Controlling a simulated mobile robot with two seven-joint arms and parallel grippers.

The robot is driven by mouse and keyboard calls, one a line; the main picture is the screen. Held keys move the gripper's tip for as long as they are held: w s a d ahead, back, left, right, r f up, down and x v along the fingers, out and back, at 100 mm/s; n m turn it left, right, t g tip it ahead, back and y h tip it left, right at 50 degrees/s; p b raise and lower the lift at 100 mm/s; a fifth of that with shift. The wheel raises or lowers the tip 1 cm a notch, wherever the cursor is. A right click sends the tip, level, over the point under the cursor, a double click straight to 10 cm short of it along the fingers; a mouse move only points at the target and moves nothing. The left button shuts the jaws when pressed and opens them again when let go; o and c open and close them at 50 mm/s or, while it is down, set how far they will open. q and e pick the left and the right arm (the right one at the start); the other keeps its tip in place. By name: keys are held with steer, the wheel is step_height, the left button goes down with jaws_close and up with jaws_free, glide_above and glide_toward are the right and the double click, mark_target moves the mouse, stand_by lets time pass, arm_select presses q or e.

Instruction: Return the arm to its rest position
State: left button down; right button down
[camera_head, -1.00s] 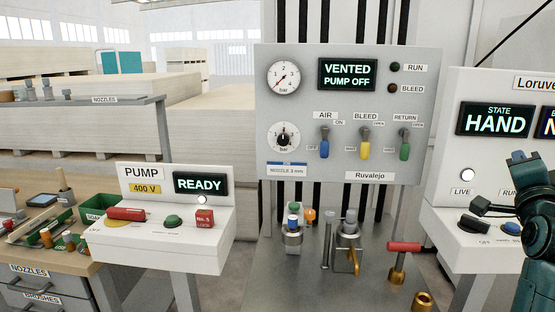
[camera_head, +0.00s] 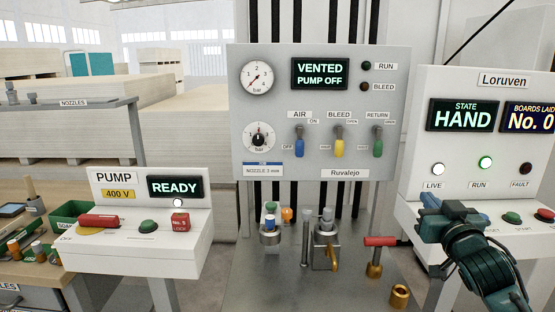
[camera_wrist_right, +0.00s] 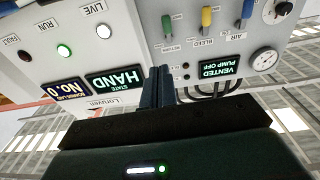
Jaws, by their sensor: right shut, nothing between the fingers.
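My right arm comes in from the lower right in the head view. Its dark right gripper (camera_head: 438,224) is in front of the lower part of the white Loruven console (camera_head: 410,180), covering part of its sloped button shelf. In the right wrist view the two dark fingers (camera_wrist_right: 157,86) are together with nothing between them, pointing toward the panels. I cannot tell whether the gripper touches the console. My left gripper is not in view.
The Loruven screen (camera_head: 462,115) reads HAND. The Ruvalejo panel (camera_head: 215,140) reads VENTED, PUMP OFF, with air, bleed and return levers. A red-handled valve (camera_head: 379,241) and brass ring (camera_head: 399,296) stand left of my arm. The PUMP box (camera_head: 130,258) is at left.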

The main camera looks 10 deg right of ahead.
steer(key=s+a+f+n+g+y, duration=0.2)
steer(key=s+a+f+n+y, duration=0.3)
steer(key=f, duration=0.7)
steer(key=s+a+f+n+g, duration=0.2)
steer(key=a+f, duration=0.4)
steer(key=f, duration=0.6)
steer(key=s+a+f+n+g+y, duration=0.25)
steer(key=s+a+f, duration=0.25)
steer(key=s+f, duration=0.25)
steer(key=s+a+f+n+g+y, duration=0.1)
steer(key=s+a+f+n+g, duration=0.15)
steer(key=s+a+f, duration=0.5)
steer(key=w+a+r+m+t, duration=0.1)
steer(key=a+r+m, duration=0.2)
steer(key=a+m, duration=0.3)
steer(key=shift+a+t, duration=0.25)
steer(key=shift+t, duration=0.05)
